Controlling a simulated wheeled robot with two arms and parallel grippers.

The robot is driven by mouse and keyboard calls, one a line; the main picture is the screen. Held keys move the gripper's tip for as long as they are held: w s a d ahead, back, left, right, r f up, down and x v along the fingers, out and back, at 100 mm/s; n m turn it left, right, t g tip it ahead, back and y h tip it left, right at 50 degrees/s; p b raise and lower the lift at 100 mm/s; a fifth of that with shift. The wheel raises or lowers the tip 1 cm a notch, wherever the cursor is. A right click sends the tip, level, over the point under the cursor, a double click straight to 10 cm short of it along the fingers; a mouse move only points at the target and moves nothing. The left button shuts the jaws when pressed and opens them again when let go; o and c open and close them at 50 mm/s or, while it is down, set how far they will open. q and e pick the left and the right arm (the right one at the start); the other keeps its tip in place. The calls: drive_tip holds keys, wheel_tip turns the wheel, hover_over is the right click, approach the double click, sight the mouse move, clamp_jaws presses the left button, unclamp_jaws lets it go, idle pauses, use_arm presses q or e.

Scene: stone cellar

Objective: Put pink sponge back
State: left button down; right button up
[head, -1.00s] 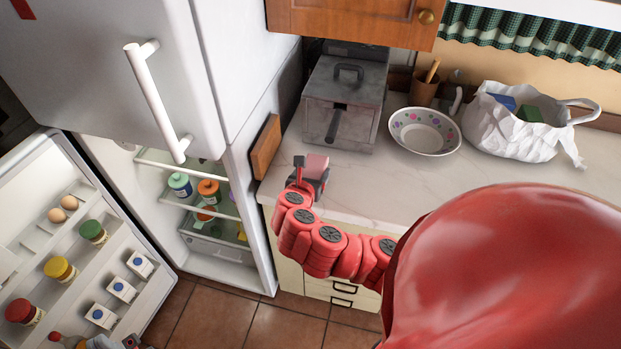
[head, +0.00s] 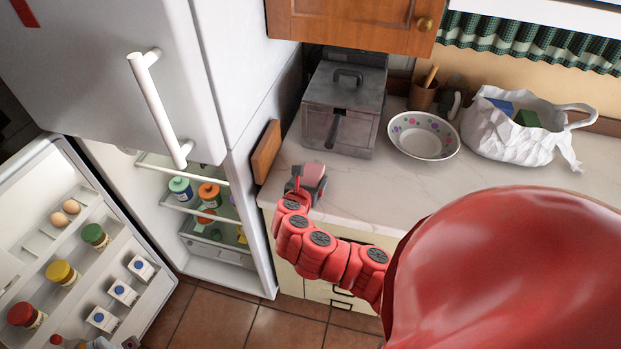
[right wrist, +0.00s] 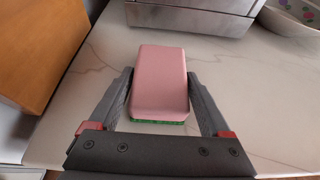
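The pink sponge (head: 313,172) has a green underside. It is over the left end of the counter, near its front edge. My right gripper (head: 306,184) is closed around it. In the right wrist view the sponge (right wrist: 159,80) sits between the two dark fingers of the right gripper (right wrist: 160,88), which press against its sides. I cannot tell whether the sponge touches the counter. A small dark part at the bottom edge of the head view, by the open fridge door, looks like my left gripper (head: 131,342); most of it is cut off.
A grey metal box (head: 335,115) with handles stands on the marble counter (head: 375,185), with a dotted bowl (head: 424,136) and a white bag (head: 510,135) to its right. A wooden board (head: 265,150) leans at the fridge side. The fridge door (head: 25,235) stands open. Counter around the sponge is clear.

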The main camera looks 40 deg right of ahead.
drive_tip(key=shift+o, duration=1)
drive_tip(key=shift+r, duration=0.1)
drive_tip(key=shift+a, duration=0.1)
